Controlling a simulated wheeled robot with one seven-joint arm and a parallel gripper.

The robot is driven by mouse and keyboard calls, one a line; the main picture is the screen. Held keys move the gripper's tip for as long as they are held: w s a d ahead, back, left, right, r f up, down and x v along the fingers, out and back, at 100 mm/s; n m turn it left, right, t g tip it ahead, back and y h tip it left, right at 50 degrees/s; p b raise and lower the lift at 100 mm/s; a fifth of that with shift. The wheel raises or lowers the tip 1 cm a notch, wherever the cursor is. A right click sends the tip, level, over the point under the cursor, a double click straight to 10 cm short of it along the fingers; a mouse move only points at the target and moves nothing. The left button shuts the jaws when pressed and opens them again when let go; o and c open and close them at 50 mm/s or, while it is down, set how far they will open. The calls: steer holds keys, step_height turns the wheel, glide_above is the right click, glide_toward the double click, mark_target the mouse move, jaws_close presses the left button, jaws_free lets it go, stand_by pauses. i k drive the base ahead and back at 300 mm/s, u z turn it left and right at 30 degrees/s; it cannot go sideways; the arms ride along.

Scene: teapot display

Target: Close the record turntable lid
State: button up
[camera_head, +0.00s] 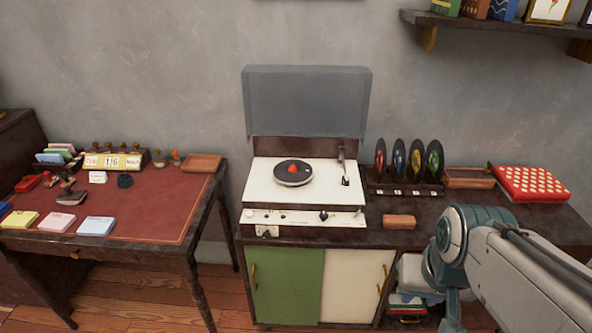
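The record turntable (262,190) sits on a dark cabinet with a white top, a round dark platter (293,174) with a red centre, and a tonearm (344,165) at its right. Its translucent grey lid (305,102) stands open, upright at the back against the wall. Part of my arm shows at the lower right, in front of the cabinet's right side and apart from the turntable. My gripper is not visible in this view.
A rack of several records (405,190) stands just right of the turntable. A small brown block (399,222) lies in front of it. A red dotted box (531,183) is further right. A desk (150,210) stands left, and a shelf (490,24) hangs upper right.

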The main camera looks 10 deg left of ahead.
mark_target(276, 68)
steer(key=u, duration=0.45)
steer(key=i, duration=0.8)
steer(key=u, duration=0.25)
steer(key=k, duration=0.5)
steer(key=u, duration=1.35)
steer(key=i, duration=0.75)
steer(key=z, duration=0.55)
